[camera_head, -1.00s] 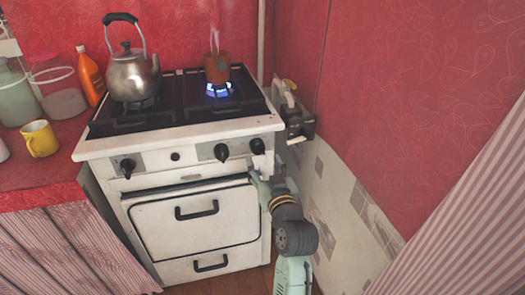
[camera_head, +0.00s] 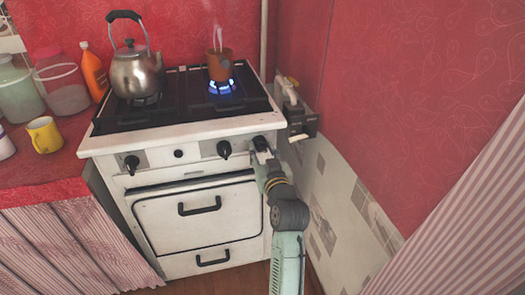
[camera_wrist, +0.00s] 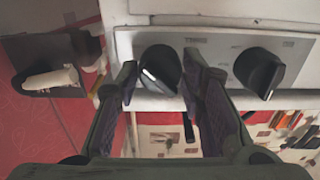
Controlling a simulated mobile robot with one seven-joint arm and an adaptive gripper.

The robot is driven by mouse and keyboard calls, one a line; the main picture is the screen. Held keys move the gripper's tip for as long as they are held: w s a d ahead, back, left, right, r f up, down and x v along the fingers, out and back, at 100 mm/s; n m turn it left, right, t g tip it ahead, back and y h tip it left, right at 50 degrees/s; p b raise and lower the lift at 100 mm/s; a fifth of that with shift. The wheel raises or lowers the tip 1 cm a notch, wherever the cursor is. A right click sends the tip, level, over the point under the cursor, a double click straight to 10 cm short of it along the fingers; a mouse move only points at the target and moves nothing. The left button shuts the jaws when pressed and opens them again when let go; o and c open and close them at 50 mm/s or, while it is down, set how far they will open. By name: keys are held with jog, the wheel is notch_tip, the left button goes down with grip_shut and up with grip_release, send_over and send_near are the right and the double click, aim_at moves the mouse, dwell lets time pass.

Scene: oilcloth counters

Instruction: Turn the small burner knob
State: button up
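The white stove's front panel carries black knobs: a left one (camera_head: 131,163), a middle one (camera_head: 224,149) and a rightmost one (camera_head: 260,143). Which one is the small burner's is not readable. My gripper (camera_head: 263,156) is at the rightmost knob and partly hides it. In the wrist view, my gripper (camera_wrist: 160,76) is open, with one dark finger on each side of that knob (camera_wrist: 158,66). Narrow gaps seem to show between fingers and knob. The middle knob (camera_wrist: 260,72) shows to the right there. The back right burner has a blue flame (camera_head: 222,87).
A steaming brown pot (camera_head: 220,65) stands on the lit burner, and a metal kettle (camera_head: 137,73) on the left burner. A dark wall holder (camera_head: 299,122) is close to the right of the stove. A yellow mug (camera_head: 44,135) is on the left counter.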

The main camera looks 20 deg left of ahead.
jog(key=c, duration=0.6)
jog(key=shift+c, duration=0.2)
